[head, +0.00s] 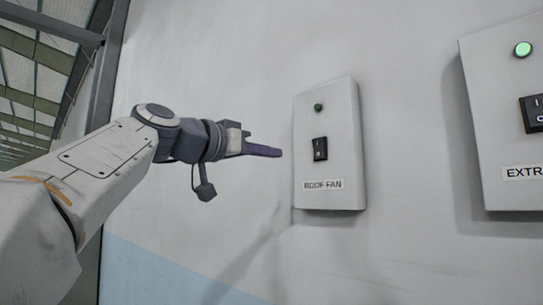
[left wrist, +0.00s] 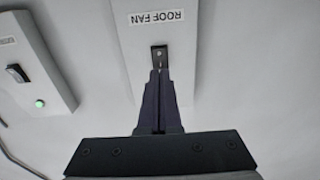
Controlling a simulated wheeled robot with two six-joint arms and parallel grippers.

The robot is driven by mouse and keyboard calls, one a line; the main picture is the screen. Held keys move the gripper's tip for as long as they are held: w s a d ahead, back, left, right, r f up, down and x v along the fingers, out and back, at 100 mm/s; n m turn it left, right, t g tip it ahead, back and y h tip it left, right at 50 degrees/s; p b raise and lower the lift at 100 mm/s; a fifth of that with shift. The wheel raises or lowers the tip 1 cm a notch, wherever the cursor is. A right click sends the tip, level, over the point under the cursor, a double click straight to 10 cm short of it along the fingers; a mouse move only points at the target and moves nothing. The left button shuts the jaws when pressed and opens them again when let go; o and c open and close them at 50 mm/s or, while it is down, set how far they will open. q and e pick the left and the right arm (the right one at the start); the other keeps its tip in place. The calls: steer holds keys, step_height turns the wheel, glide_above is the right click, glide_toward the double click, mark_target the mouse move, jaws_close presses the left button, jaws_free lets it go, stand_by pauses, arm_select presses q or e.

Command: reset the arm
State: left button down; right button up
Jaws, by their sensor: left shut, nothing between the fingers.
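My left arm comes in from the left in the head view. Its gripper (head: 279,152) is shut and empty, its dark fingers pointing right at a grey box labelled ROOF FAN (head: 345,110). The fingertips look a little left of the box in this view. The box has a black rocker switch (head: 320,149) and an unlit dark green lamp (head: 318,107). In the left wrist view the shut fingers (left wrist: 160,75) point at the same switch (left wrist: 159,55), with the label upside down. I cannot tell whether the tips touch it. My right gripper is not in view.
A second grey box labelled EXTR... (head: 500,80) is on the wall at the right, with a lit green lamp (head: 522,49) and a black switch (head: 533,113). The pale wall (head: 230,60) between the arm and the boxes is bare. A blue band (head: 160,275) runs low on it.

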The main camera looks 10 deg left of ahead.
arm_select(q)
steer(key=shift+f, duration=0.1)
steer(key=s+d+f+n+g+y, duration=0.1)
steer(key=s+d+f+g, duration=0.2)
steer(key=f, duration=0.8)
steer(key=s+d+f+g+y, duration=0.1)
steer(key=d+f+g, duration=0.3)
steer(key=f, duration=0.6)
steer(key=s+d+f+n+g+y, duration=0.1)
steer(key=s+d+f+g, duration=0.3)
steer(key=f, duration=0.7)
steer(key=s+a+f+m+g+y, duration=0.1)
steer(key=s+a+f+g+y, duration=0.1)
steer(key=s+f, duration=0.9)
steer(key=s+a+f+m+g+y, duration=0.1)
steer(key=s+a+f+g+y, duration=0.1)
steer(key=s+f, duration=0.8)
step_height(320, 180, down, 5)
steer(key=shift+s+a+r+y, duration=0.15)
steer(key=shift+s+a+y, duration=0.25)
steer(key=shift+a+y, duration=0.65)
steer(key=shift+d, duration=0.15)
